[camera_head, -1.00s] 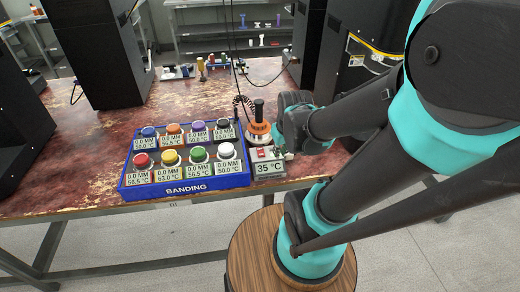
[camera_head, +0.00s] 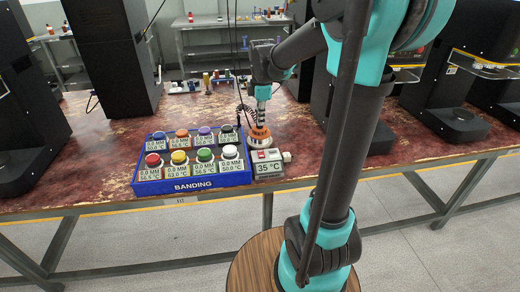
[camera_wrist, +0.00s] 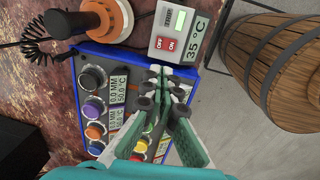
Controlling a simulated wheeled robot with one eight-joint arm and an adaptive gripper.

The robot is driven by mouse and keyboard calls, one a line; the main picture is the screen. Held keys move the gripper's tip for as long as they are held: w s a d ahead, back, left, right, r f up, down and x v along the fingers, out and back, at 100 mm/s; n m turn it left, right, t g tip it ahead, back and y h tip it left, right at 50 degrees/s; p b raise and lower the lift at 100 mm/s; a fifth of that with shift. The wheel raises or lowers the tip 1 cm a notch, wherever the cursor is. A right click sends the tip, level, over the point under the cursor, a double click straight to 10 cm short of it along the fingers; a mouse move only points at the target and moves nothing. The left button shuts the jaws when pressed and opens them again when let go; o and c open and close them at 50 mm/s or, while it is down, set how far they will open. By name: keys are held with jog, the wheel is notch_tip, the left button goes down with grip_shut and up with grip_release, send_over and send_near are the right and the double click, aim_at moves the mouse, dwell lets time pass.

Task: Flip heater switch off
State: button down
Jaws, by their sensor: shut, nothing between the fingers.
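The heater control (camera_head: 267,164) is a small grey box on the table, right of the blue tray, with a "35 °C" display. Its red switch (camera_head: 264,155) sits on top. In the wrist view the red switch (camera_wrist: 166,44) carries OFF and ON labels, and a pale green light (camera_wrist: 180,20) shows beside it. My gripper (camera_wrist: 162,80) is shut and empty. In the wrist view it points toward the box, with the tips just short of it and over the tray's edge. In the head view my gripper (camera_head: 262,112) hangs above, overlapping the orange-based tool.
The blue BANDING tray (camera_head: 194,187) holds several coloured caps with reading labels. The orange tool (camera_head: 258,138) with a black handle and coiled cord stands close behind the box. Black machines (camera_head: 455,100) flank the table. A wooden barrel (camera_wrist: 280,65) stands on the floor.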

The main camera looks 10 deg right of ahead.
aim_at(260, 152)
jog(key=f, duration=0.4)
jog(key=w+f, duration=0.1)
jog(key=f, duration=0.9)
jog(key=shift+w, duration=0.35)
jog(key=shift+w+f, duration=0.1)
jog(key=shift+f, duration=0.15)
jog(key=shift+s+r, duration=0.15)
jog(key=shift+s, duration=0.65)
